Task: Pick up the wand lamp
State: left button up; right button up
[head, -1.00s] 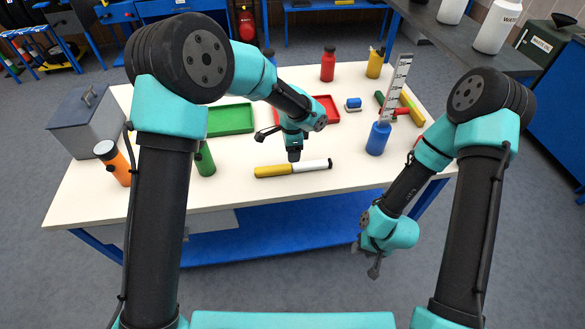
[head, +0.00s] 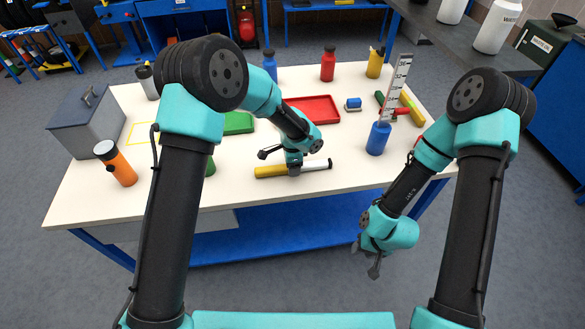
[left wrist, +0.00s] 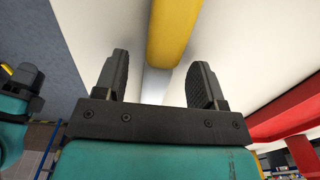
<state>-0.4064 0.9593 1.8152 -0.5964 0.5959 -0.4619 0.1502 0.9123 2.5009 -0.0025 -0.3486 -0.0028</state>
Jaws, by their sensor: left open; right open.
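The wand lamp, a yellow and white cylinder, lies on the table; its yellow part (head: 270,171) shows left of my left gripper and its white end (head: 321,164) right of it. My left gripper (head: 294,169) is low over the lamp's middle and hides that part. In the left wrist view the yellow part (left wrist: 172,30) runs between the two open fingers of the left gripper (left wrist: 160,75), with a pale part of the lamp below it. I cannot tell whether the fingers touch it. My right gripper (head: 368,262) is open and empty in front of the table, far from the lamp.
A red tray (head: 312,109) lies behind the lamp, and a blue bottle (head: 377,138) with a ruler stands to its right. An orange torch (head: 119,167) and a grey box (head: 84,120) are at the left. The table around the lamp's front is clear.

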pick_arm(q)
jog(key=shift+f, duration=0.6)
jog(key=c, duration=1.1)
jog(key=shift+c, duration=0.2)
jog(key=shift+r, duration=0.2)
